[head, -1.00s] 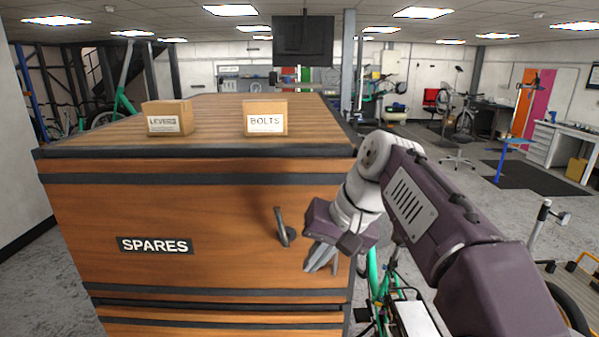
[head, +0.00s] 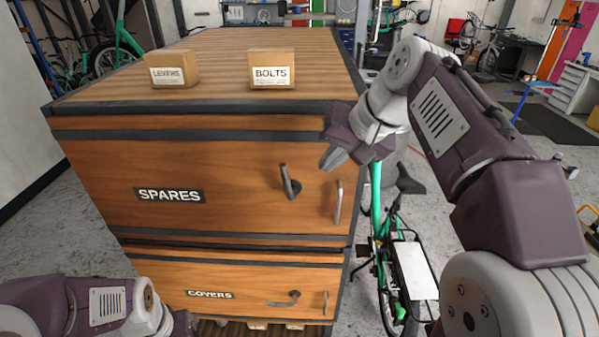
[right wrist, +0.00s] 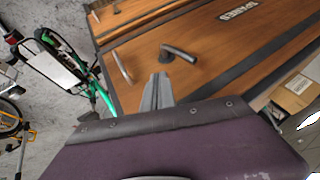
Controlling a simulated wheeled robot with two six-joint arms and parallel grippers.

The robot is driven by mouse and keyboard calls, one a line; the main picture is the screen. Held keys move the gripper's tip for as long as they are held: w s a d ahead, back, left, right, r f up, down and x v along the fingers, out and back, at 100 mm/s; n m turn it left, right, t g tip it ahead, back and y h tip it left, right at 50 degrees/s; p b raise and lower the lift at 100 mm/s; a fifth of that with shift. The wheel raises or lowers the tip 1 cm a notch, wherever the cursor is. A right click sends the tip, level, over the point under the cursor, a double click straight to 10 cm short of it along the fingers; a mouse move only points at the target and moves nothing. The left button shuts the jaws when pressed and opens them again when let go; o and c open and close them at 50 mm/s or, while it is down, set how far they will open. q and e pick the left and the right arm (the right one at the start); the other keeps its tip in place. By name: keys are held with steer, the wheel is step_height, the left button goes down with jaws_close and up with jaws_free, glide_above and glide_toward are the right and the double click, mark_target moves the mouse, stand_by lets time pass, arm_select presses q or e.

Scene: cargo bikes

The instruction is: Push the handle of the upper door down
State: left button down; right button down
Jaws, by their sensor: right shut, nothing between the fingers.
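The upper door (head: 120,165), labelled SPARES, is closed. Its dark lever handle (head: 290,182) points up from its pivot, leaning slightly left; the lever also shows in the right wrist view (right wrist: 180,53). A pale upright bar (head: 338,202) sits to its right and also shows in the right wrist view (right wrist: 122,67). My right gripper (head: 333,158) is shut and empty, up and to the right of the lever, apart from it. Its fingertips show in the right wrist view (right wrist: 158,90). My left gripper (head: 183,325) is at the bottom edge, mostly cut off.
The lower door (head: 160,280), labelled COVERS, has a roughly level lever (head: 284,300) and a bar (head: 325,302). LEVERS (head: 171,70) and BOLTS (head: 271,70) boxes stand on the wooden top (head: 215,60). A green bike (head: 377,215) stands close to the cabinet's right side.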

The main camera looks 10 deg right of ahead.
mark_target(288, 179)
steer(key=w+a+f+p, duration=0.1)
steer(key=w+a+f, duration=0.1)
steer(key=w+a+f+p, duration=0.1)
steer(key=w+a+f, duration=0.1)
steer(key=a+f, duration=0.1)
steer(key=shift+w+a+f, duration=0.1)
steer(key=shift+w+f, duration=0.05)
steer(key=shift+w, duration=0.15)
